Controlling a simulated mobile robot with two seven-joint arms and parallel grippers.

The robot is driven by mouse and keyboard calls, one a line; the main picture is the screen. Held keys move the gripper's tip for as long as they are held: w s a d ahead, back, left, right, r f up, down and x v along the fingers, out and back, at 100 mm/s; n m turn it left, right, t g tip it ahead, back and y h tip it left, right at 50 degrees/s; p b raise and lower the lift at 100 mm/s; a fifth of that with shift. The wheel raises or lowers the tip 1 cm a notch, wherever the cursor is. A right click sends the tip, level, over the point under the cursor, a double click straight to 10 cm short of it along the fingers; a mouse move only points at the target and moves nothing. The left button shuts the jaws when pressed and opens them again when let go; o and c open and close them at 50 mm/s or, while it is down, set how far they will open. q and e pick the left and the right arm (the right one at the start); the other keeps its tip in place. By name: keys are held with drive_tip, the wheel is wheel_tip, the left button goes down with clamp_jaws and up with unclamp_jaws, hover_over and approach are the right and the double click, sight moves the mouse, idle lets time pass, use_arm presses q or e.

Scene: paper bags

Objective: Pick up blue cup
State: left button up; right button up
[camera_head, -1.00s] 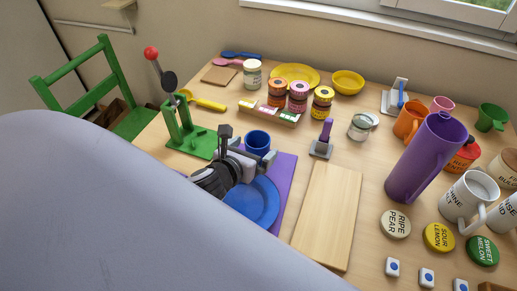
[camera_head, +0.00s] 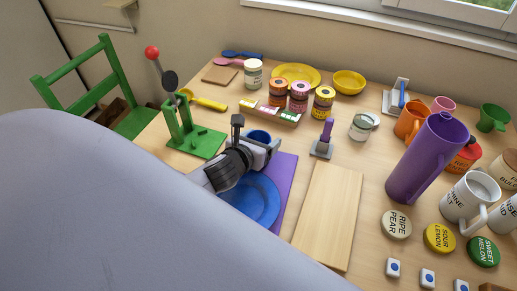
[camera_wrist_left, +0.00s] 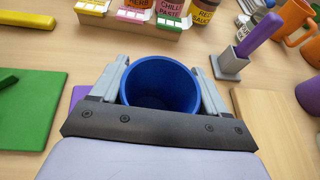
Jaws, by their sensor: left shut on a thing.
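The blue cup (camera_wrist_left: 162,84) stands between the two fingers of my left gripper (camera_wrist_left: 163,92) in the left wrist view, with its open rim facing up. In the head view the cup (camera_head: 259,136) shows only in part behind my left gripper (camera_head: 257,148), whose fingers are shut on its sides. I cannot tell whether the cup's base touches the surface below. My right gripper is not in view.
A blue plate (camera_head: 262,202) lies on a purple mat (camera_head: 285,180) just in front. A green lever stand (camera_head: 190,140) is to the left, a wooden board (camera_head: 328,215) to the right. Jars and a tray of small packets (camera_head: 268,114) stand behind.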

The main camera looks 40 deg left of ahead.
use_arm(q)
drive_tip(key=shift+r, duration=0.1)
wheel_tip(320, 180, up, 20)
drive_tip(key=p, duration=0.4)
idle(0.3)
